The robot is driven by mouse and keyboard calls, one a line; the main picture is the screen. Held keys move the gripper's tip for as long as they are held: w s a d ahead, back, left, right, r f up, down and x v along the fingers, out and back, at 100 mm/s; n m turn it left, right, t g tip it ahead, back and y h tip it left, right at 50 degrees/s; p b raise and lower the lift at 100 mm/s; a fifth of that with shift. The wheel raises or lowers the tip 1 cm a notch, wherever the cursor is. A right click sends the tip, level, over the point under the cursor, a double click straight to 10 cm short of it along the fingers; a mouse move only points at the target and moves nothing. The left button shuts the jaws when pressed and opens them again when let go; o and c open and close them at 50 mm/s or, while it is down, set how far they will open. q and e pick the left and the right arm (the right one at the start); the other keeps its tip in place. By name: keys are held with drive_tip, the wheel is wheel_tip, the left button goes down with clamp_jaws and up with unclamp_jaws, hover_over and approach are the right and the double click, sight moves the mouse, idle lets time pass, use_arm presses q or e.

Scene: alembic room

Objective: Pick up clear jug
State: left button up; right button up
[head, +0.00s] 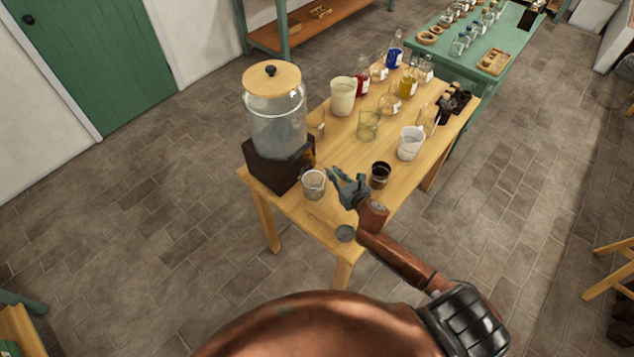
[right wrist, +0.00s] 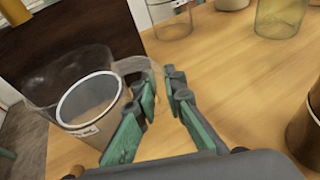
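The clear jug (head: 314,186) stands upright on the wooden table, just in front of the dark base of the large dispenser. In the right wrist view the jug (right wrist: 52,88) is see-through, with a handle on its right side and a grey-rimmed round shape showing at its front. My right gripper (head: 338,176) is just right of the jug. Its green-padded fingers (right wrist: 162,92) are apart, with a gap between them, beside the handle. I cannot tell whether part of the handle lies between them. My left gripper is not in view.
A glass dispenser (head: 278,135) with a wooden lid stands behind the jug. A dark cup (head: 380,175) stands right of my gripper, and a white jug (head: 411,143) farther back. A small grey disc (head: 345,233) lies near the front corner. Several glasses and bottles fill the back.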

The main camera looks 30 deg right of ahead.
clamp_jaws()
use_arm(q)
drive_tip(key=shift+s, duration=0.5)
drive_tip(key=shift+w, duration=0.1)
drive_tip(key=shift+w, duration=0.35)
use_arm(e)
drive_tip(key=shift+r, duration=0.1)
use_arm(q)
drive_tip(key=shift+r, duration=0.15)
use_arm(e)
drive_tip(key=shift+r, duration=0.15)
